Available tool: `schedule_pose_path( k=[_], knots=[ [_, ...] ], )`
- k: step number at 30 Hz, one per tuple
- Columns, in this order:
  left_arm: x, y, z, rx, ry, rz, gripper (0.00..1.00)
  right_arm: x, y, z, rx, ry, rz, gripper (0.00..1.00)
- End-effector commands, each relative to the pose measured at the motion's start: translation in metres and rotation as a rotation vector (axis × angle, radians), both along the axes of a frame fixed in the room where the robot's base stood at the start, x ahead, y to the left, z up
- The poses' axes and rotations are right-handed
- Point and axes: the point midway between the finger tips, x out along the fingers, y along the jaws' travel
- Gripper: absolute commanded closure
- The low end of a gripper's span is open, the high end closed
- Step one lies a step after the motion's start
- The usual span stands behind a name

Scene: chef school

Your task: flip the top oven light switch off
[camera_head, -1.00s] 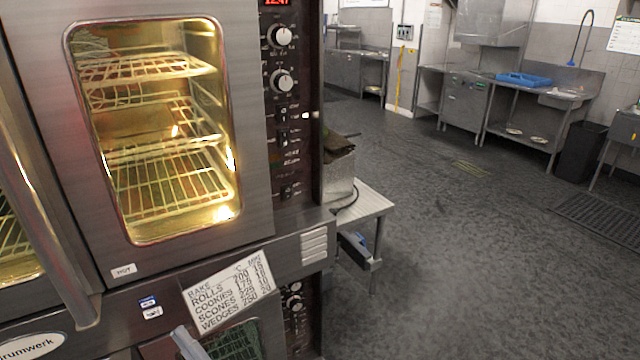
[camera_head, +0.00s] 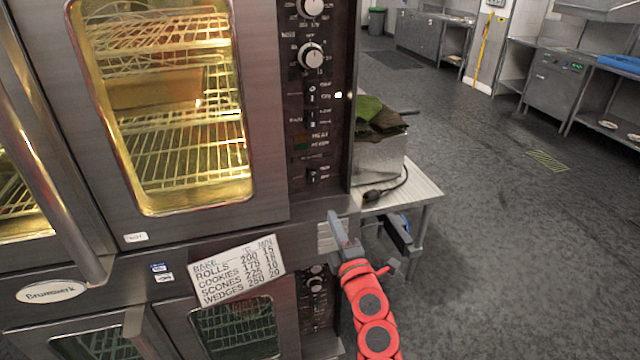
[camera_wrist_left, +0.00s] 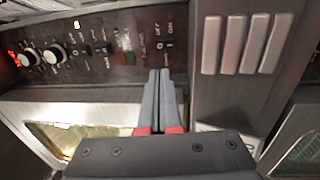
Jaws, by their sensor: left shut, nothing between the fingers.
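The top oven (camera_head: 275,120) has a lit, yellow interior behind its window. Its dark control panel (camera_head: 325,140) holds two knobs and several small rocker switches. The lowest switch (camera_head: 316,174) also shows in the left wrist view (camera_wrist_left: 170,44), with OFF and ON marks beside it. Its other label is too small to read surely. My left gripper (camera_head: 335,216) is shut and empty, just below and right of the panel's bottom. In the left wrist view the shut fingertips (camera_wrist_left: 160,74) point at that switch, with a small apparent gap. My right gripper is not in view.
A paper baking chart (camera_head: 237,270) hangs below the top oven, above a lower oven (camera_head: 238,330). A metal table (camera_head: 420,188) with a steel container (camera_head: 380,165) stands just right of the panel. The floor (camera_head: 510,250) further right is open.

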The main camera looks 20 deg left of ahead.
Motion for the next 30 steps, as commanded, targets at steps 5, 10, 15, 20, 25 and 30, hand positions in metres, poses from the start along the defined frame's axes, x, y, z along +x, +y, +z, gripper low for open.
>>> schedule_pose_path(
  k=[5, 10, 15, 20, 25, 30],
  knots=[
    [0.010, 0.008, 0.005, 0.002, -0.001, 0.003, 1.00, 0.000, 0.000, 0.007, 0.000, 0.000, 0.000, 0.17],
    [0.036, 0.026, 0.011, 0.004, -0.002, 0.003, 1.00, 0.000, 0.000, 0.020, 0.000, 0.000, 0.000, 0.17],
    [0.067, 0.046, 0.016, 0.005, -0.001, 0.001, 1.00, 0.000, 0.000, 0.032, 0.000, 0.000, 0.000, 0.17],
    [0.092, 0.063, 0.019, 0.006, -0.001, 0.003, 1.00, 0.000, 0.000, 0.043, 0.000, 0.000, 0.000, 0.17],
    [0.108, 0.074, 0.019, 0.005, 0.000, 0.002, 1.00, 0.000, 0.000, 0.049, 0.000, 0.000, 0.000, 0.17],
    [0.114, 0.079, 0.018, 0.002, 0.000, 0.002, 1.00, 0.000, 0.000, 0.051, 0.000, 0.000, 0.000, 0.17]
  ],
)
